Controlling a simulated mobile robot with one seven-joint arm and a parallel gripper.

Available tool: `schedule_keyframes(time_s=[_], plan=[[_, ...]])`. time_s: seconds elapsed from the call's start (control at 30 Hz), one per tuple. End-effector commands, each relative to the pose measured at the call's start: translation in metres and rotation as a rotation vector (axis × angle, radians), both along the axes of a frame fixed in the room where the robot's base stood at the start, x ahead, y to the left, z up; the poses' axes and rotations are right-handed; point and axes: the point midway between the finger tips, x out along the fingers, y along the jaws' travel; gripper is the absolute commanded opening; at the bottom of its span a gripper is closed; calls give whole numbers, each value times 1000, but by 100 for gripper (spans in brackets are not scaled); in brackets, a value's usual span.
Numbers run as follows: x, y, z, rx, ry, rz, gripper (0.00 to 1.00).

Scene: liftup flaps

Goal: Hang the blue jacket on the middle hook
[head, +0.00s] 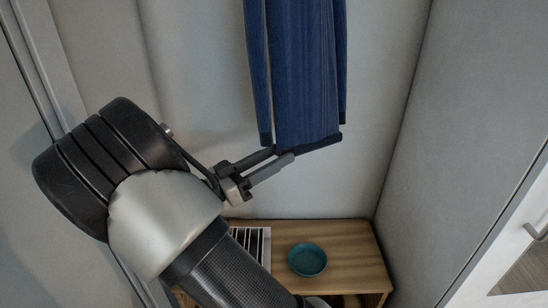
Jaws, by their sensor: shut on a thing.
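The blue jacket (305,75) hangs vertically against the pale back wall, and its upper end is cut off by the top edge of the head view. My gripper (282,155) reaches up from the lower left and its fingers are at the jacket's bottom edge, shut on the cloth. The exact contact between fingers and cloth is partly hidden. No hook is in view, so I cannot tell how the jacket's top is held.
A wooden bench (350,258) stands below against the wall. A teal bowl (307,259) and a black-and-white striped item (254,240) are on it. A white cabinet door with a handle (536,232) is at the right. The wall beside the jacket is clear.

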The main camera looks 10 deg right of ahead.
Motion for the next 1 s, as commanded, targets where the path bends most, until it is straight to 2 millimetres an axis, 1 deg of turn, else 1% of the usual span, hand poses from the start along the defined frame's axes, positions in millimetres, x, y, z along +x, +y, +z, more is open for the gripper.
schedule_keyframes(time_s=[0.33, 0.7, 1.0], plan=[[0, 0, 1, -2, -3, 0, 4], [3, -1, -5, -3, -2, -1, 4], [3, -1, -6, -2, -3, 0, 4]])
